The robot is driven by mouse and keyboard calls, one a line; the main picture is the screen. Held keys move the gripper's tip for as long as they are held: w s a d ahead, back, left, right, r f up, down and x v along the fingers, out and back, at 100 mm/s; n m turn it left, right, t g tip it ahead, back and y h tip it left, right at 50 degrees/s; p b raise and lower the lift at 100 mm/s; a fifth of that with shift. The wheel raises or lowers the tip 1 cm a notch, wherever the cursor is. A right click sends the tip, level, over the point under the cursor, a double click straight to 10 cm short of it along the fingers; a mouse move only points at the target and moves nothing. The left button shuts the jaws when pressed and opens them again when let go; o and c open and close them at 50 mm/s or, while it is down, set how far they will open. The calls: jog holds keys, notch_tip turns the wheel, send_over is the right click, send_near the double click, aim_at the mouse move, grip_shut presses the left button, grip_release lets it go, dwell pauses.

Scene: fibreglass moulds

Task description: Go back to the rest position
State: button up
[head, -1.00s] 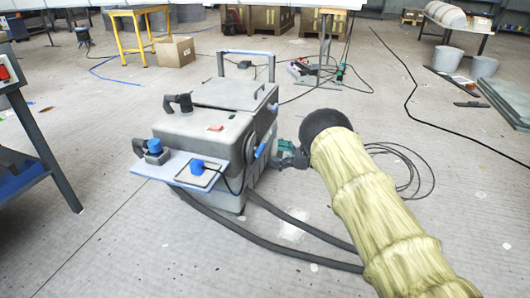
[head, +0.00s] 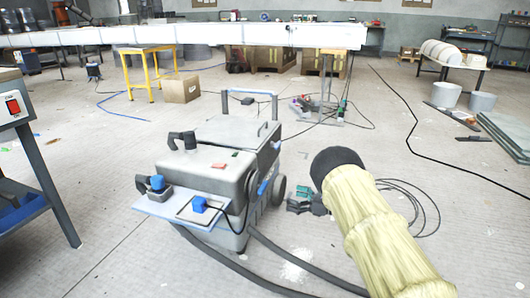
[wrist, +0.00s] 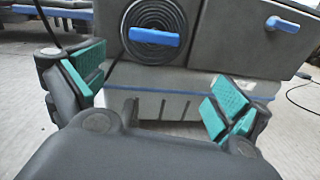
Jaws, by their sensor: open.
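My gripper (head: 306,200) shows in the head view at the end of my arm in its yellowish cloth sleeve, just right of a grey wheeled machine. In the wrist view my gripper (wrist: 165,100) is open, with its green-padded fingers spread wide and nothing between them. The grey machine (head: 205,172) has a blue handle, blue plugs and dark hoses. Its side with a coiled round fitting and blue latches (wrist: 195,40) is in front of the fingers in the wrist view. I cannot tell the exact gap between them.
A cardboard box (head: 181,90) and a yellow stand (head: 149,72) are behind the machine. A bench with a red switch (head: 20,105) is at left. Cables (head: 415,205) lie on the floor at right. Open floor lies between.

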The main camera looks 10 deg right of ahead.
jog(key=s+d+f+m+t+h+p, duration=0.1)
jog(key=s+d+f+m+h, duration=0.25)
jog(key=s+f+m, duration=0.4)
jog(key=s+d+f+m+h+p, duration=0.1)
jog(key=s+d+f+m+h, duration=0.1)
jog(key=s+f+m+h, duration=0.55)
jog(key=s+d+f+m+t+h+p, duration=0.15)
jog(key=s+f+m, duration=0.25)
jog(key=s+m, duration=0.7)
jog(key=s+f+m+g+h+p, duration=0.1)
jog(key=s+f+m+g+h, duration=0.15)
jog(key=s+m+g, duration=0.75)
jog(key=s+a+r+m, duration=0.1)
jog(key=s+m, duration=0.2)
jog(key=s, duration=0.7)
jog(key=s+a+r+m+g+p, duration=0.1)
jog(key=s+m, duration=0.3)
jog(key=s, duration=0.6)
jog(key=s+a+r+m, duration=0.3)
jog(key=s, duration=0.7)
jog(key=shift+m+p, duration=0.3)
jog(key=shift+m, duration=0.1)
jog(key=shift+g, duration=0.25)
notch_tip(320, 180, up, 38)
jog(key=p, duration=3.8)
jog(key=shift+w+f, duration=0.1)
jog(key=shift+w, duration=0.05)
jog(key=shift+c, duration=0.4)
